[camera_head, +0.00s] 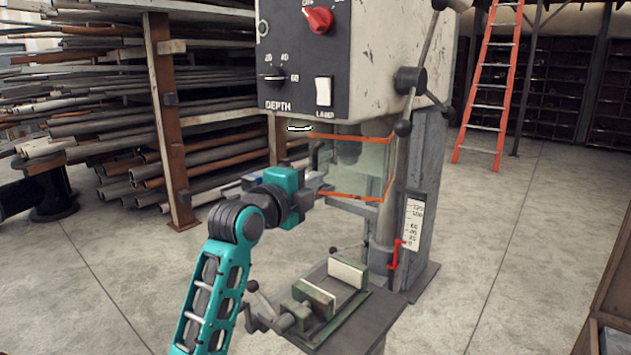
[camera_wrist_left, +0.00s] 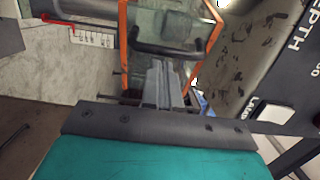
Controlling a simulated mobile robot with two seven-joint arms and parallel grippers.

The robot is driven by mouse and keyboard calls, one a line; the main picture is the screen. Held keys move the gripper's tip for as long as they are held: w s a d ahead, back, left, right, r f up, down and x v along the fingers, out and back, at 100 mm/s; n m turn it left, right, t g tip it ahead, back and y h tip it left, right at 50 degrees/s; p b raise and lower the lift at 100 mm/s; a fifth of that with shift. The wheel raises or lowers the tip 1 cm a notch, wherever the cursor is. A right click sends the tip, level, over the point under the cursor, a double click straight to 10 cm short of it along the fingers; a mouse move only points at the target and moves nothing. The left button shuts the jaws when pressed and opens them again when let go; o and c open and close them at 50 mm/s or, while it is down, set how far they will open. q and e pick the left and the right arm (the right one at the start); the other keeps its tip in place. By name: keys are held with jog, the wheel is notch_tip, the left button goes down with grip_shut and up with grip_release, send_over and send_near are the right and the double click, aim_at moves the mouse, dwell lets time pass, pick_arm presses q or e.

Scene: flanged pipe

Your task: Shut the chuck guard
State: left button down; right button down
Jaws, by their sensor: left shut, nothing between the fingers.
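The chuck guard (camera_head: 366,172) is a clear panel with orange edges, hanging below the drill press head. In the left wrist view the guard (camera_wrist_left: 180,22) shows ahead of the fingers, with a dark bar handle (camera_wrist_left: 165,48) across it. My left gripper (camera_head: 322,184) is at the guard's left side in the head view, close to it. Its fingers (camera_wrist_left: 166,82) are shut together and empty, pointing at the guard just below the handle. I cannot tell whether they touch it. The chuck is partly hidden behind the guard. My right gripper is in neither view.
The drill press head (camera_head: 370,50) has a red knob and switches. A feed lever (camera_head: 425,60) stands at its right. A green vise (camera_head: 330,295) sits on the table below. Pipe racks (camera_head: 80,90) stand at left, an orange ladder (camera_head: 488,85) at back right.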

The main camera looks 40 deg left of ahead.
pick_arm(q)
jog(key=shift+w+a, duration=0.2)
dwell(0.3)
jog(key=w+a+m+h+b, duration=0.1)
jog(key=w+a+b, duration=0.3)
jog(key=a, duration=0.4)
jog(key=shift+a+h, duration=0.15)
jog(key=shift+h, duration=0.45)
